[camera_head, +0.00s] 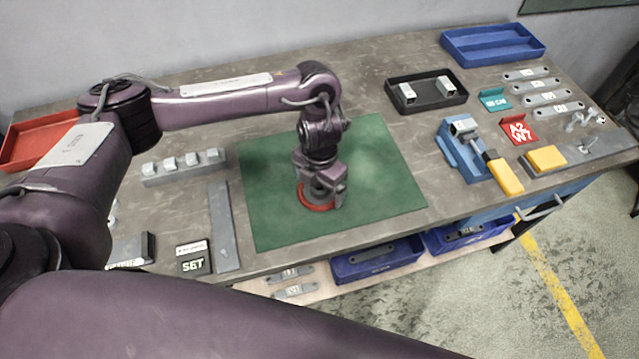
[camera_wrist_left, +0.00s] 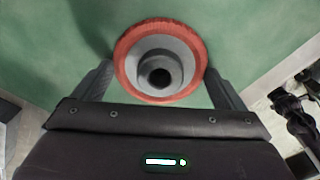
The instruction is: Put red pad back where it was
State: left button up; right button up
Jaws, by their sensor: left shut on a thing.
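The red pad (camera_wrist_left: 128,78) is a round red disc with a grey hub and a dark centre hole. In the head view its red rim (camera_head: 318,207) shows under my left gripper (camera_head: 322,190), over the green mat (camera_head: 385,165). In the wrist view the two fingers of my left gripper (camera_wrist_left: 160,80) are on either side of the pad, shut on it. I cannot tell whether the pad touches the mat. My right gripper is not in view.
Left of the mat are a grey bar (camera_head: 222,225), a block with several pegs (camera_head: 180,175) and a SET block (camera_head: 193,257). To the right are a black tray (camera_head: 428,106), a blue vise (camera_head: 462,160) and a red A2 W7 block (camera_head: 516,131). Much of the mat is clear.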

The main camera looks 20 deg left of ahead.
aim_at(320, 188)
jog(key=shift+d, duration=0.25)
pick_arm(q)
jog(key=shift+f, duration=0.15)
jog(key=o, duration=0.6)
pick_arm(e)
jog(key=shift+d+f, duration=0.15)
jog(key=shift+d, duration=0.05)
pick_arm(q)
jog(key=shift+r, duration=0.4)
jog(key=shift+d+r+p, duration=0.1)
jog(key=shift+r+p, duration=0.45)
jog(key=shift+r, duration=5.3)
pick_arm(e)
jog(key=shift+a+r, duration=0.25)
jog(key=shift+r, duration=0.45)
pick_arm(q)
jog(key=shift+s+f, duration=0.1)
